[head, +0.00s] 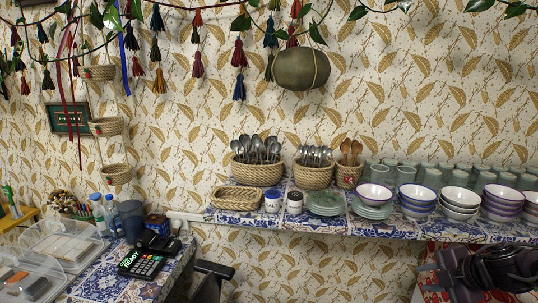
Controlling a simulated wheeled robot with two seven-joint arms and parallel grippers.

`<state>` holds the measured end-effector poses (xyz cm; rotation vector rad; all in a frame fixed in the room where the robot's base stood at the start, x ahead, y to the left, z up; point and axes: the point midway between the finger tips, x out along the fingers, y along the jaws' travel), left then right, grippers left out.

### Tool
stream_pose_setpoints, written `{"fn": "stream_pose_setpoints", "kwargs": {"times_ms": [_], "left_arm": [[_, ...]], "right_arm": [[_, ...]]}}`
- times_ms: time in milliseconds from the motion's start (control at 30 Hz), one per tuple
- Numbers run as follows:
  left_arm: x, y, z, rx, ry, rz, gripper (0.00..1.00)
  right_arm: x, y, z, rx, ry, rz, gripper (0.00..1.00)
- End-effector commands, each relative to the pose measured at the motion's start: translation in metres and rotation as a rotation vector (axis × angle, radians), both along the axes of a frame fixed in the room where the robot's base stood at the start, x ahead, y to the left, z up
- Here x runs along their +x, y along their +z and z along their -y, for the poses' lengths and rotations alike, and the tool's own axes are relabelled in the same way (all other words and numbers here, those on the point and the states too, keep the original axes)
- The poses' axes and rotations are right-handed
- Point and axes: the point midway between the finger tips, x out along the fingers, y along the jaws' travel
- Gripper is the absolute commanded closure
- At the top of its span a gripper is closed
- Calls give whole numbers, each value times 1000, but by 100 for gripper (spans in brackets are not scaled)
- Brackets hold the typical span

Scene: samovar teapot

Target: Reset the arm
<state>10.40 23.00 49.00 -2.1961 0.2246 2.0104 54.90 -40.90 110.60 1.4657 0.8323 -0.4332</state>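My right arm comes in at the lower right corner of the head view, dark and bulky, in front of the shelf's right end. My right gripper (432,277) is at its left end, low in the picture and below the shelf edge. Its fingers are dark and small, so I cannot tell whether they are open or shut. I see nothing held in it.
A blue-patterned shelf (285,220) carries spoon baskets (257,173), plates (325,202), bowls (460,203) and glasses. A lower counter (105,283) at left holds a card terminal (141,264) and clear boxes (62,241).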

Motion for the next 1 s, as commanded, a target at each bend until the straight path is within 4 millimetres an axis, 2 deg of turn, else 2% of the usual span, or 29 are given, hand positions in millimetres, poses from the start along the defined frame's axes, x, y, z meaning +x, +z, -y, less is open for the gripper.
{"fn": "stream_pose_setpoints", "kwargs": {"times_ms": [33, 100, 200, 400, 633, 800, 1000], "left_arm": [[-1, 0, -1, 1, 0, -2, 64], [-1, 0, -2, 3, 0, -3, 64], [-1, 0, -2, 2, 0, -2, 64], [2, 0, -2, 1, 1, 2, 64], [3, 1, -1, 2, 2, 5, 64], [4, 1, -1, 0, 2, 6, 64], [4, 1, -1, 0, 2, 6, 64]], "right_arm": [[-7, -27, -12, 47, -44, 12, 71], [-16, -54, -27, 92, -119, 38, 71], [-30, -85, -50, 156, -243, 60, 71], [-69, -127, -96, 291, -543, 42, 71], [-128, -145, -146, 439, -924, -103, 71], [-165, -145, -172, 509, -1122, -239, 71], [-197, -141, -195, 568, -1276, -384, 71]]}}
